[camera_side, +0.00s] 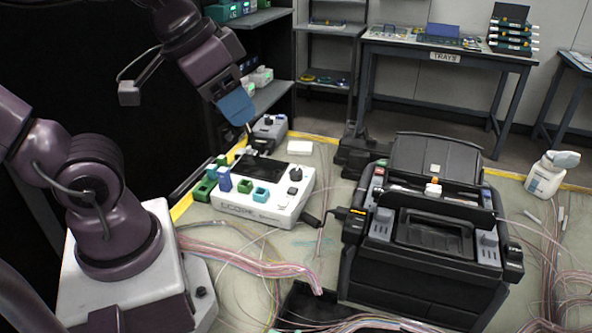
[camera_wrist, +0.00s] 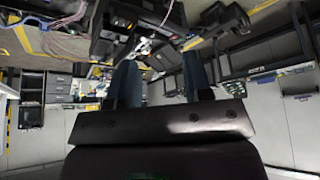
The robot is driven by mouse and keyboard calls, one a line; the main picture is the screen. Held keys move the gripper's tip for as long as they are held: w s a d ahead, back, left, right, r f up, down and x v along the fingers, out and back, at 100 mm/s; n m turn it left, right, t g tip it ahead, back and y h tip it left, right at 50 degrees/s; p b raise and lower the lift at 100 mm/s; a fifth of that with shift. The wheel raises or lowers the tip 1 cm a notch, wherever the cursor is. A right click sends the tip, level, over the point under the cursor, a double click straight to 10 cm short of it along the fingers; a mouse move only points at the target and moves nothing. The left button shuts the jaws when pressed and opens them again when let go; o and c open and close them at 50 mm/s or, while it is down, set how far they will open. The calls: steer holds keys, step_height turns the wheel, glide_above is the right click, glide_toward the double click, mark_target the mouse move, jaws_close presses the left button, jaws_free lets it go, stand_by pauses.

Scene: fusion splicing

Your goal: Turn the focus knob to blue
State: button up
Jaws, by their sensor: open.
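A white bench device (camera_side: 270,212) with a dark screen (camera_side: 258,168) stands left of centre in the side view. A black round knob (camera_side: 295,174) is on its right part, with a smaller dark knob (camera_side: 292,190) in front. A grey box (camera_side: 272,132) behind it also has a dark knob on top. I cannot tell which is the focus knob, and no colour marks are readable. My gripper (camera_side: 248,130) hangs above and behind the white device, near the grey box, apart from the white device's knobs. In the wrist view its two dark blue fingers (camera_wrist: 161,75) are spread, with nothing between them.
Green blocks (camera_side: 205,189) and a blue block (camera_side: 225,181) sit at the white device's left edge. A large black splicer (camera_side: 430,262) stands to the right. Loose fibres (camera_side: 255,264) cross the front. A white bottle (camera_side: 548,176) stands far right.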

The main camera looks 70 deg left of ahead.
steer(key=w+a+f+n+g, duration=0.1)
steer(key=w+a+f+g, duration=0.3)
steer(key=w+a+f, duration=0.4)
steer(key=m+g, duration=0.1)
steer(key=m, duration=0.5)
glide_above(296, 171)
step_height(296, 171, down, 8)
step_height(296, 171, down, 12)
steer(key=shift+c, duration=0.3)
steer(key=c, duration=0.6)
